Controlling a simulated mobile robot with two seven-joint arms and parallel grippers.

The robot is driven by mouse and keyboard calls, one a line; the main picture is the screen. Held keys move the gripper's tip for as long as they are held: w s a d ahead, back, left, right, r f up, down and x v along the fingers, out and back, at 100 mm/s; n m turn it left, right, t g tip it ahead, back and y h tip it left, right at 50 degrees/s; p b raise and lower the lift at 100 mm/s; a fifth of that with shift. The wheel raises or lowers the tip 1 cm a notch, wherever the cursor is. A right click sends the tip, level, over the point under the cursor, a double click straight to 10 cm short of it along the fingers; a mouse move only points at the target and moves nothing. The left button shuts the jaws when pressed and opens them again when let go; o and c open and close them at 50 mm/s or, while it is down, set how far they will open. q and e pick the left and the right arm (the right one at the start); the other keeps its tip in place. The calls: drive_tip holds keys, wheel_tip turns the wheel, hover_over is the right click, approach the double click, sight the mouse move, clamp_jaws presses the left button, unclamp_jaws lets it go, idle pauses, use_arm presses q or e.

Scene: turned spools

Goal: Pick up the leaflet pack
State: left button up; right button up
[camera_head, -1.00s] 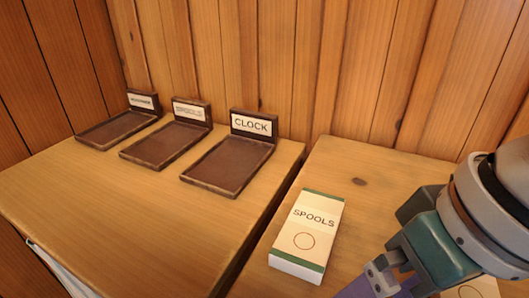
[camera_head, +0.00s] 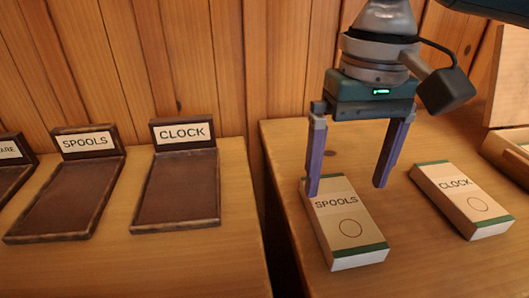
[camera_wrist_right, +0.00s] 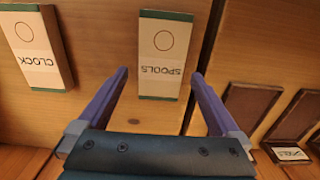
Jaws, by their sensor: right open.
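The leaflet pack marked SPOOLS (camera_head: 345,232), white with green ends and a circle, lies flat on the right-hand table. A second pack marked CLOCK (camera_head: 462,200) lies to its right. My right gripper (camera_head: 348,190) is open, its two purple fingers pointing down at the far end of the SPOOLS pack. In the right wrist view the SPOOLS pack (camera_wrist_right: 163,60) appears ahead, between the lines of the open fingers (camera_wrist_right: 160,78), with nothing held. The CLOCK pack (camera_wrist_right: 38,48) is at the upper left there. My left gripper is not in view.
Dark trays labelled SPOOLS (camera_head: 70,205) and CLOCK (camera_head: 178,195) stand on the left table, with another tray (camera_head: 12,165) cut off at the left edge. A gap separates the two tables. A wooden object (camera_head: 508,150) stands at the far right. A plank wall closes the back.

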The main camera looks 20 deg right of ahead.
sight(342, 211)
drive_tip(key=f, duration=0.2)
drive_tip(key=f+b, duration=0.1)
drive_tip(key=f, duration=0.1)
drive_tip(key=shift+s+a, duration=0.15)
drive_tip(key=shift+s, duration=0.25)
drive_tip(key=shift+f, duration=0.6)
drive_tip(key=shift+r, duration=0.1)
drive_tip(key=c, duration=1.2)
